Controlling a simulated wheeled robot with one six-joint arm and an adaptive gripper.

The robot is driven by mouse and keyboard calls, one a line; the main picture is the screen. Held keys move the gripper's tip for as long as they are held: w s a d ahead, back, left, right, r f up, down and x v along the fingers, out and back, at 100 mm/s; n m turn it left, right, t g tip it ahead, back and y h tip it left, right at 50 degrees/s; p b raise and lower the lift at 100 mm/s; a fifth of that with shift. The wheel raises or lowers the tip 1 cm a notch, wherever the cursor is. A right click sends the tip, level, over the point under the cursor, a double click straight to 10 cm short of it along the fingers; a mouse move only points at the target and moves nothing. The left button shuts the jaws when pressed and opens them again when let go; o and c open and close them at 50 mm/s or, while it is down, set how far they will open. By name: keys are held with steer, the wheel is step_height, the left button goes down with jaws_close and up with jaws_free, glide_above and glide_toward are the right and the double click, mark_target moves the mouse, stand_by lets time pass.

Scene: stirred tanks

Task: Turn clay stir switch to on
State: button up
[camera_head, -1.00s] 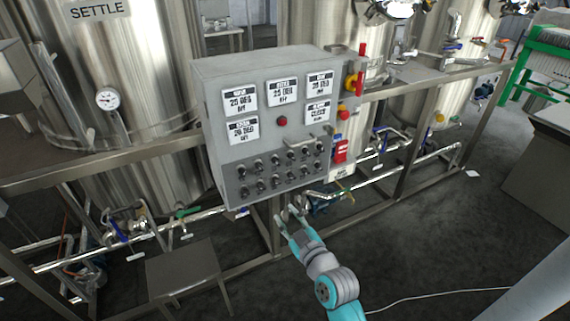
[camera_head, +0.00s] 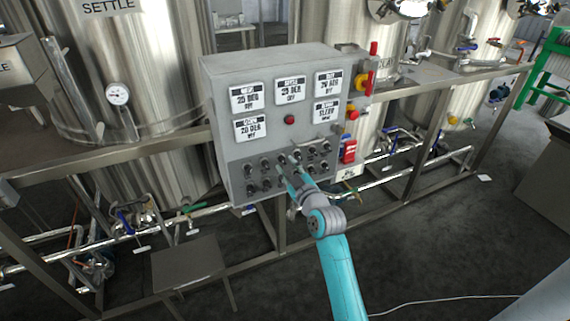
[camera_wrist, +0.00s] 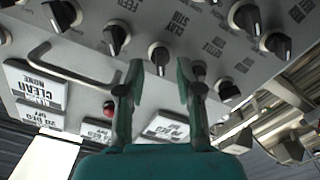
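The grey control panel (camera_head: 262,152) carries rows of black rotary switches on its lower front. My gripper (camera_head: 290,165) is at the switch rows, near their middle. In the wrist view my gripper (camera_wrist: 160,72) is open, with its two teal fingers apart. One black switch (camera_wrist: 160,57) shows between the fingertips; I cannot tell whether they touch it. Small labels beside the switches include ones that seem to read feed stir and clay stir, but I cannot tell surely which switch is the clay stir one. My fingers hide part of the rows in the head view.
More switches, such as one at the wrist view's upper right (camera_wrist: 245,18), stand close around my fingers. A metal handle (camera_wrist: 75,65) juts from the panel. Five displays and a red button (camera_head: 289,120) are above the switches. A steel stool (camera_head: 188,262) stands below left.

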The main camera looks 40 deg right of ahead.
steer(key=shift+x, duration=1.1)
jaws_close()
steer(key=shift+m, duration=0.4)
steer(key=m, duration=0.5)
steer(key=shift+m, duration=0.4)
steer(key=m, duration=0.5)
steer(key=shift+m, duration=0.3)
